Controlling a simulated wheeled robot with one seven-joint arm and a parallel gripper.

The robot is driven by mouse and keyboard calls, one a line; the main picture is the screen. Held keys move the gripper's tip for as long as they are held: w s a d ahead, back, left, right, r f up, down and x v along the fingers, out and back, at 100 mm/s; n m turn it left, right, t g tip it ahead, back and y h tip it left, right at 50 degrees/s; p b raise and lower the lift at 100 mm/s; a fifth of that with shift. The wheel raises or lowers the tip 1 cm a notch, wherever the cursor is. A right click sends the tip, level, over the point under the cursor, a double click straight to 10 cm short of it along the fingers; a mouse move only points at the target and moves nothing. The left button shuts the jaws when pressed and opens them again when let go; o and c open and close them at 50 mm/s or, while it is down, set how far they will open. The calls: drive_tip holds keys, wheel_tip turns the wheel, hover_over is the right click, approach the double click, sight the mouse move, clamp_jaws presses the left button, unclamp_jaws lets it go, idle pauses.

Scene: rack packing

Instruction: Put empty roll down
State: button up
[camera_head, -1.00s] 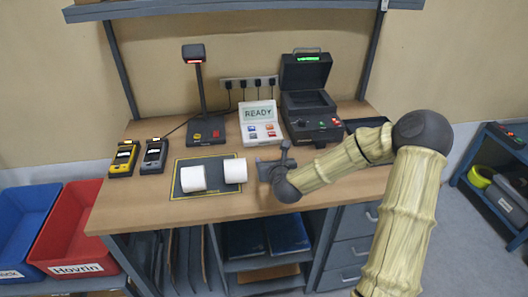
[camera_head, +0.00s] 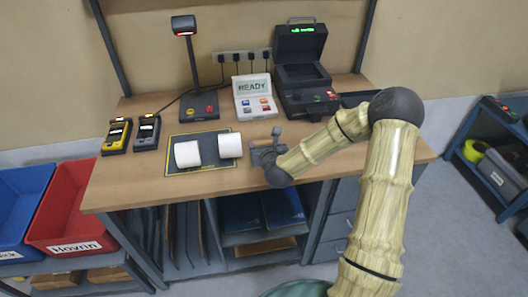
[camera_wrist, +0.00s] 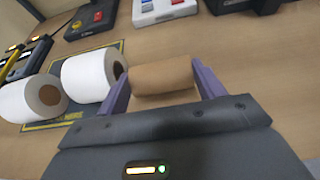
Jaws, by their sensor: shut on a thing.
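The empty roll (camera_wrist: 162,76), a bare brown cardboard tube, is held crosswise between the two purple fingers of my gripper (camera_wrist: 160,84) in the wrist view. It is close above the bench top or on it; I cannot tell which. In the head view my gripper (camera_head: 264,152) is over the bench, just right of the dark mat, and the tube is hidden there. Two white paper rolls (camera_head: 187,154) (camera_head: 230,146) lie on the dark mat (camera_head: 205,170), left of my gripper.
The workbench (camera_head: 150,186) also holds two handheld devices (camera_head: 146,133), a lamp-like scanner (camera_head: 184,30), a READY panel (camera_head: 254,98) and an open printer (camera_head: 305,85). Red (camera_head: 60,235) and blue bins stand at the left. Bare wood lies in front of the mat.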

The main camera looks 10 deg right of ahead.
drive_tip(key=shift+s+d+r, duration=0.1)
drive_tip(key=shift+s+d, duration=0.05)
drive_tip(key=shift+d, duration=0.05)
drive_tip(key=shift+a+f, duration=0.3)
drive_tip(key=shift+f, duration=0.05)
wheel_tip(320, 180, down, 2)
drive_tip(key=shift+s+f, duration=0.1)
drive_tip(key=shift+f, duration=0.05)
drive_tip(key=shift+d+f, duration=0.1)
drive_tip(key=shift+f, duration=0.3)
drive_tip(key=shift+f, duration=0.1)
drive_tip(key=o, duration=0.9)
drive_tip(key=shift+o, duration=0.2)
